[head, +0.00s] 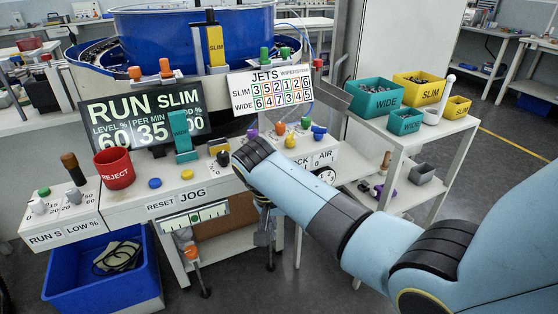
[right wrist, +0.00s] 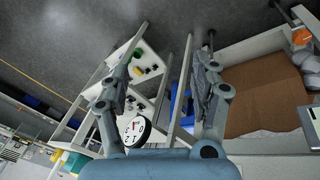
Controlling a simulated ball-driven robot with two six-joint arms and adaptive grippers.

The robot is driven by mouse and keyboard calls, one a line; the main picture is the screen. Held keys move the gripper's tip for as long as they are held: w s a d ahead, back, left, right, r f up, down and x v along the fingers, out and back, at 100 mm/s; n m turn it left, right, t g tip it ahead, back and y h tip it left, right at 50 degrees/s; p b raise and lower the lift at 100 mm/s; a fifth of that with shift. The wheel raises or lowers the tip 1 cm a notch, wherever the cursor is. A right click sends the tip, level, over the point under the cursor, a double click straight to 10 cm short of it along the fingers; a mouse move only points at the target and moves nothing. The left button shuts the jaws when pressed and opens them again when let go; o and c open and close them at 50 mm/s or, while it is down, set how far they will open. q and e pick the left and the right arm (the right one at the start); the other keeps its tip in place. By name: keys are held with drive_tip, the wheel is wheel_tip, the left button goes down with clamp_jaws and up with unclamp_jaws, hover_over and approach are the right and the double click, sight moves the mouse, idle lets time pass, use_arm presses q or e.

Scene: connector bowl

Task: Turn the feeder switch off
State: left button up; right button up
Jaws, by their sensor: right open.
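I cannot read the label "feeder" on any control. My left gripper is not in view.
A red REJECT cup (head: 115,170) stands on the panel, in front of the RUN SLIM screen (head: 145,115). A blue bin (head: 100,280) stands low at left. A white cart (head: 400,150) holding green and yellow bins is at right. The large blue bowl (head: 175,35) is behind.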

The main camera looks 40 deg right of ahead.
drive_tip(key=w+r+m+t+p, duration=0.15)
drive_tip(key=w+r, duration=0.25)
drive_tip(key=r, duration=0.4)
drive_tip(key=w+r+p, duration=0.2)
drive_tip(key=w+r, duration=0.2)
drive_tip(key=r, duration=0.4)
drive_tip(key=w+r+t+p, duration=0.1)
drive_tip(key=w+r, duration=0.4)
drive_tip(key=r, duration=0.4)
drive_tip(key=x, duration=1)
drive_tip(key=shift+w+a+b, duration=0.1)
drive_tip(key=shift+a+b, duration=0.1)
drive_tip(key=shift+b, duration=0.1)
drive_tip(key=shift+d+f+t, duration=0.15)
drive_tip(key=shift+f+t, duration=0.1)
drive_tip(key=shift+f, duration=0.2)
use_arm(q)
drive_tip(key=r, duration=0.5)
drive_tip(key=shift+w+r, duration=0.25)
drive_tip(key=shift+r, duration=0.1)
use_arm(e)
drive_tip(key=c, duration=1.2)
